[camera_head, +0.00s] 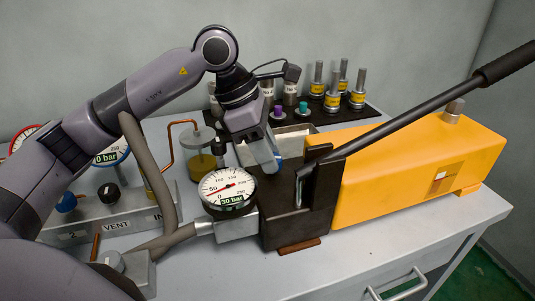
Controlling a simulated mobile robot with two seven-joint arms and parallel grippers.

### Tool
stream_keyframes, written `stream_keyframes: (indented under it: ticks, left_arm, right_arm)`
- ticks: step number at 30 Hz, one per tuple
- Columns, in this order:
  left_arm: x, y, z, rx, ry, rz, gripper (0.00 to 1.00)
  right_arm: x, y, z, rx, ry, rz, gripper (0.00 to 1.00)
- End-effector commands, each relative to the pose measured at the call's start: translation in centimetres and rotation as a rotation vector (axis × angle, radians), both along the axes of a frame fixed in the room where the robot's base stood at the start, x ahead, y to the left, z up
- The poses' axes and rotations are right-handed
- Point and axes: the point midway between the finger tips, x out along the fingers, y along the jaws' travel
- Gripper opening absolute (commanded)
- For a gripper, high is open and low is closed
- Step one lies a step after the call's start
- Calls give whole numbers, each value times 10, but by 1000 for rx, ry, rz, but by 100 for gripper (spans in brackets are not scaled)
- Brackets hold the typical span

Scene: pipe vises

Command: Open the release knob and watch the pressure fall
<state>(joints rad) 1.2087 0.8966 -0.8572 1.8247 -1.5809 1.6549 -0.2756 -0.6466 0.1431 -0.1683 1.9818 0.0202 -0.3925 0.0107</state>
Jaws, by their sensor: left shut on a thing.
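The orange hand pump (415,165) stands on the grey bench, with a dark block (285,215) at its left end. Its long black lever (420,108) slopes up to the right. A round white gauge (227,190) is fitted beside the block; its red needle points to the lower left and its display seems to read 30 bar. My left gripper (268,160) points down just behind the gauge and at the block. It is shut on the release knob, which its fingers and the gauge hide. My right gripper is not in view.
A manifold (125,215) marked VENT with small knobs stands at left; a blue-rimmed gauge (112,152) there reads 0 bar. A dark rack (345,114) with several metal fittings stands behind. A pale open tray (290,140) lies behind the block. The bench's front is clear.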

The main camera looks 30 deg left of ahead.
Motion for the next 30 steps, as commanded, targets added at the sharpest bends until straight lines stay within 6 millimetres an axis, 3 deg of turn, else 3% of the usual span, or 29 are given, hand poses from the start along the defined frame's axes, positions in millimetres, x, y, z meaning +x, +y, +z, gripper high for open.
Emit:
stream_keyframes:
  ticks: [12, 27, 28, 30]
  left_arm:
    - [-1, 0, 1, 1, -2, 165, 7]
    - [-1, 0, 1, 2, -1, 181, 7]
    - [-1, 0, 1, 2, -1, 181, 44]
    - [-1, 0, 1, 2, -1, 181, 63]
  right_arm:
    - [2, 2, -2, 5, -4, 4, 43]
    - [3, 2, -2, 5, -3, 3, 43]
    - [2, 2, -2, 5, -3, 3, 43]
    - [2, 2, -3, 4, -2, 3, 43]
